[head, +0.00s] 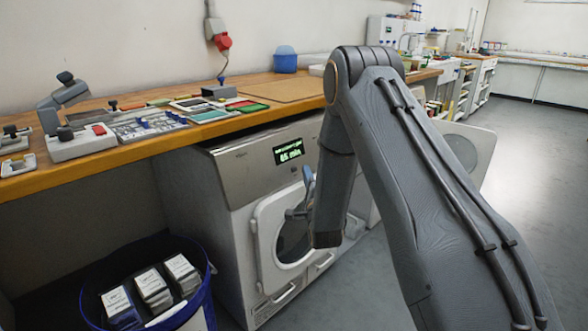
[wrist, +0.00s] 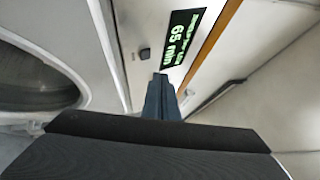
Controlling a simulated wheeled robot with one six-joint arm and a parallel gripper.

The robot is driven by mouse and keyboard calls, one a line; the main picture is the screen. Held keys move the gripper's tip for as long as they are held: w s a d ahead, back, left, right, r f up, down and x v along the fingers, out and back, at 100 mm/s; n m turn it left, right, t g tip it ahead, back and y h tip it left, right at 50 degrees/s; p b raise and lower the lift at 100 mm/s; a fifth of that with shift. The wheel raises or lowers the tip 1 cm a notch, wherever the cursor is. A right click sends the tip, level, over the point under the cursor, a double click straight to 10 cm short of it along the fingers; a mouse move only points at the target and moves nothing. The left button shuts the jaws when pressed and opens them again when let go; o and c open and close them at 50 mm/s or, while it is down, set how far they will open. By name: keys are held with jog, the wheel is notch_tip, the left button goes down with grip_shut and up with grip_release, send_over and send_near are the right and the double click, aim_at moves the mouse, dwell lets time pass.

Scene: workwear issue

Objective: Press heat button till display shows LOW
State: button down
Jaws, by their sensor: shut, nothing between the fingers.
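The display (head: 289,151) on the white machine (head: 232,165) is lit green and reads about 65 min, with a smaller line too fine to read. It also shows in the wrist view (wrist: 181,38), turned sideways. A small dark button (wrist: 145,54) sits on the panel beside the display; I see no label on it, so I cannot tell if it is the heat button. My gripper (wrist: 162,78) is shut and empty, its tips close to the panel just below the display and button in the wrist view. In the head view my gripper (head: 308,174) shows below the display, partly hidden by my arm.
The round machine door (head: 285,235) is below the panel. A wooden worktop (head: 160,140) with tools and trays runs above the machine. A blue bin (head: 205,295) with white-topped packs stands at the left front. Open grey floor (head: 520,150) lies to the right.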

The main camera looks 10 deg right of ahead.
jog(key=shift+s+d+r+p, duration=0.25)
jog(key=shift+s+d+p, duration=0.15)
jog(key=shift+s, duration=0.15)
jog(key=shift+s+d+r+p, duration=0.25)
jog(key=shift+s+d, duration=0.15)
jog(key=shift+s, duration=0.15)
dwell(0.7)
jog(key=s+a+r+n+g+y, duration=0.1)
jog(key=s+a+r+n+g, duration=0.3)
jog(key=s+a+n+g, duration=0.55)
jog(key=s+r+n+g, duration=0.2)
jog(key=s+n+g, duration=0.35)
jog(key=s, duration=1.35)
jog(key=s+r+n+g, duration=0.3)
jog(key=s+n+g, duration=0.3)
jog(key=s, duration=1.2)
jog(key=d+r+m+h+p, duration=0.1)
jog(key=d+r+p, duration=0.5)
jog(key=p, duration=0.8)
jog(key=d, duration=0.2)
jog(key=shift+d+r+m+t+p, duration=0.3)
jog(key=shift+r+t+p, duration=0.05)
jog(key=shift+r+t, duration=0.05)
